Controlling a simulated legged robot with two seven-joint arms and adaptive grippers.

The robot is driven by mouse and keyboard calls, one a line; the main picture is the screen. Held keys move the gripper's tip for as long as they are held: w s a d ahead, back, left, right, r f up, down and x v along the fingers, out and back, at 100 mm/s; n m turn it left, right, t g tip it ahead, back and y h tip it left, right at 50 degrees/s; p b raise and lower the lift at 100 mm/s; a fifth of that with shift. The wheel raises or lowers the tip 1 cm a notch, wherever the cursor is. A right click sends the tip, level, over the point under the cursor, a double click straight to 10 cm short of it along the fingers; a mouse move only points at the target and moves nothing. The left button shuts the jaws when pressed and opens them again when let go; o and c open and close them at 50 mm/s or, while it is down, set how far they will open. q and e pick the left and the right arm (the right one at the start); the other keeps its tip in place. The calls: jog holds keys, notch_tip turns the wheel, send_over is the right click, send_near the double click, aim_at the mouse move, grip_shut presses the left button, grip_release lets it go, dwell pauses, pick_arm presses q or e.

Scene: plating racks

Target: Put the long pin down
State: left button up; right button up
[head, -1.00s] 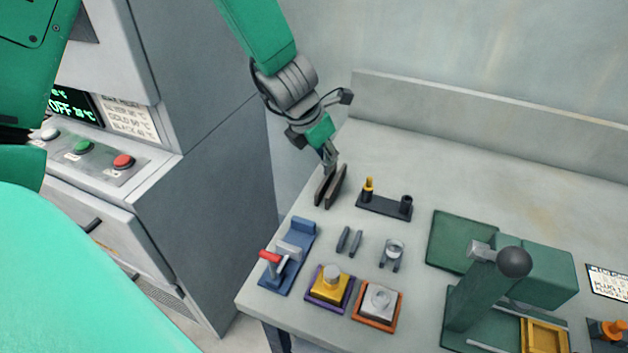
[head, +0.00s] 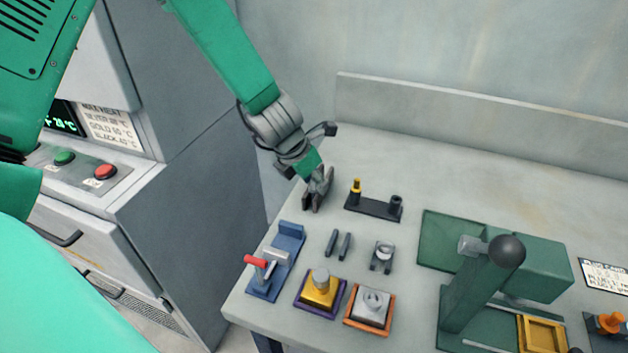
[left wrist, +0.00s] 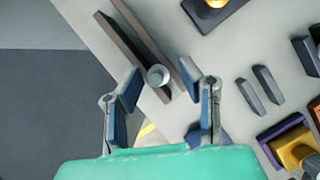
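My left gripper (head: 316,188) is low over the back left of the bench. In the left wrist view its fingers (left wrist: 160,88) are spread apart and open. A grey round-ended pin (left wrist: 158,75) shows between the fingertips, seen nearly end-on, with a gap to each finger. It sits between two long dark parallel bars (left wrist: 132,50) on the bench near its left edge. The pin's length and lower part are hidden in this view. In the head view I cannot make the pin out behind the gripper. My right gripper is not in view.
A black block with a gold-topped peg (head: 356,192) stands just right of the gripper. In front are a blue clamp fixture (head: 290,236), two small dark bars (head: 338,243), and yellow (head: 320,288) and grey (head: 372,305) blocks. A green lever press (head: 480,290) stands right. The back bench is clear.

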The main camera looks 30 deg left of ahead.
pick_arm(q)
jog(key=shift+r, duration=0.1)
jog(key=p+v, duration=0.3)
jog(key=v, duration=0.8)
jog(key=shift+s+r, duration=0.25)
jog(key=shift+r, duration=0.05)
jog(key=shift+a, duration=0.25)
